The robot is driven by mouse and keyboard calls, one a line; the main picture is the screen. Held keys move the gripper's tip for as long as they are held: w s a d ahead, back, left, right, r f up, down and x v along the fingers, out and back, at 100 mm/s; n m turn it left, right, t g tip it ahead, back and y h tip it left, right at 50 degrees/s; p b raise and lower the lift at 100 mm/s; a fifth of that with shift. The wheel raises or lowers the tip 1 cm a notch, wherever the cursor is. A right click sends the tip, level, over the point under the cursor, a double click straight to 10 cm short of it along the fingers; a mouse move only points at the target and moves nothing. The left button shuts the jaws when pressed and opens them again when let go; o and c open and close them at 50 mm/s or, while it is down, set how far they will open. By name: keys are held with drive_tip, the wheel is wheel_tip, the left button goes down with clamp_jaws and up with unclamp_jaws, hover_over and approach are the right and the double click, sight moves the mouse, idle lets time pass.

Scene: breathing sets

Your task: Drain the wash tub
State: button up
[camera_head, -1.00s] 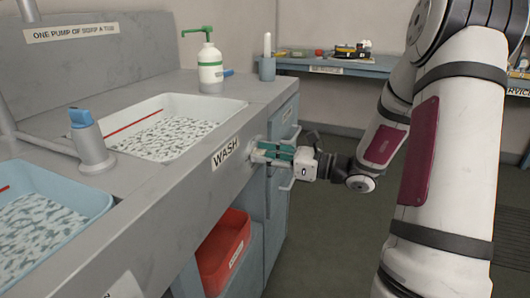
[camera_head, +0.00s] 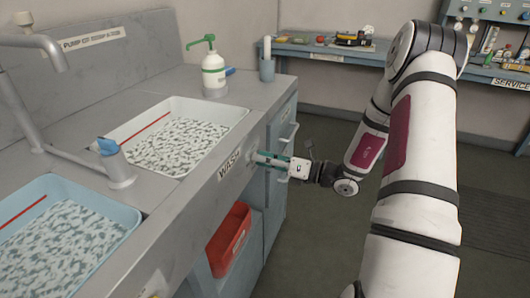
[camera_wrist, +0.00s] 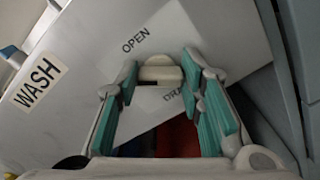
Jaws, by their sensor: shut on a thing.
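The wash tub (camera_head: 243,112) is a white basin set in the grey counter, with speckled, foamy-looking liquid and a red line on its inner wall. A WASH label (camera_head: 229,165) is on the counter's front face; it also shows tilted in the wrist view (camera_wrist: 38,82). My gripper (camera_head: 257,158) is at that front face, just right of the label. In the wrist view my gripper (camera_wrist: 161,66) has its teal-padded fingers closed on a cream drain knob (camera_wrist: 160,74). An OPEN label (camera_wrist: 135,40) is above the knob; a DRAIN label (camera_wrist: 174,95) is partly hidden below.
A blue tub (camera_head: 128,210) with similar contents is at near left. A faucet (camera_head: 65,155) stands between the tubs. A soap pump bottle (camera_head: 214,72) and a blue cup (camera_head: 267,69) stand on the far counter. A red bin (camera_head: 228,242) is under the counter. Cabinet handles (camera_head: 290,140) are close to my gripper.

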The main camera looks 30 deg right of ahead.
drive_tip(key=shift+m+p, duration=0.35)
drive_tip(key=shift+m, duration=0.05)
drive_tip(key=o, duration=1.2)
drive_tip(key=shift+c, duration=0.2)
drive_tip(key=v, duration=1.2)
